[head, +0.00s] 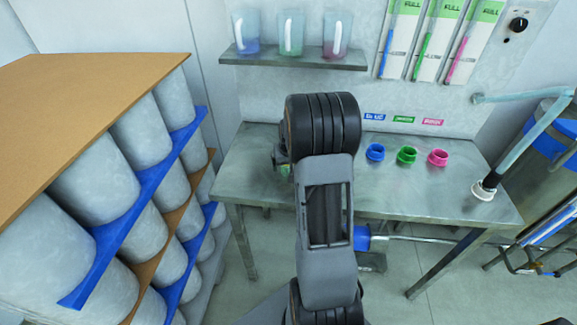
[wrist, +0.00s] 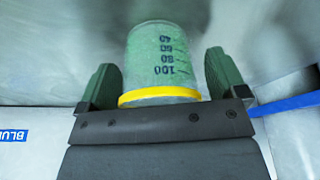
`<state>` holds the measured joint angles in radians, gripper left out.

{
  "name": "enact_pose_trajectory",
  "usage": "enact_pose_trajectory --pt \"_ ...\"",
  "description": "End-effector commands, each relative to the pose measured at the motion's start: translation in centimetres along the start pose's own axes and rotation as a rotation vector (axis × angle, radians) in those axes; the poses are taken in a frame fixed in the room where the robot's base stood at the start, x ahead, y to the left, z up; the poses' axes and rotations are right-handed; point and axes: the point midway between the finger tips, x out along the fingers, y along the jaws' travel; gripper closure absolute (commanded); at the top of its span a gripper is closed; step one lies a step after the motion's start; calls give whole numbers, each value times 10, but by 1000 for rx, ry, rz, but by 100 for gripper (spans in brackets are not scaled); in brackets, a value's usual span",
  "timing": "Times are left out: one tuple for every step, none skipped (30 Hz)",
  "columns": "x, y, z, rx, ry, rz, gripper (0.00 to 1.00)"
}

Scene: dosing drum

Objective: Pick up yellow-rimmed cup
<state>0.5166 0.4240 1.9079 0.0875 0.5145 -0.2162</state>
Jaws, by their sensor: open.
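The yellow-rimmed cup (wrist: 163,60) shows in the wrist view, a translucent greenish cup with dark printed graduation marks. Its yellow rim (wrist: 158,96) faces the base of my gripper. My gripper (wrist: 160,66) is open, with one green finger on each side of the cup. A gap shows on both sides, so the fingers look apart from it. In the head view my arm hides most of the gripper and the cup. A small greenish patch (head: 285,169) shows left of the arm over the table; I cannot tell whether it is finger or cup.
A wall shelf (head: 290,61) above bears three tinted cups. A rack of grey drums (head: 95,185) stands left. A hose (head: 515,150) hangs at right.

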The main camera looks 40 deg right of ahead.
Motion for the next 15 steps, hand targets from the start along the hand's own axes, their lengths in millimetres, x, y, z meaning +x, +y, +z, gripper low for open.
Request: enact_pose_trajectory --pt "0 0 0 0 0 0 9" --pt "0 0 0 0 0 0 11" --pt "0 0 0 0 0 0 15" --pt "0 0 0 0 0 0 18" --pt "0 0 0 0 0 0 21" --pt "0 0 0 0 0 0 25" --pt "0 0 0 0 0 0 28" --pt "0 0 0 0 0 0 30" --pt "0 0 0 0 0 0 34" --pt "0 0 0 0 0 0 37" --pt "0 0 0 0 0 0 40" --pt "0 0 0 0 0 0 44" --pt "0 0 0 0 0 0 47" --pt "0 0 0 0 0 0 50" --pt "0 0 0 0 0 0 53"
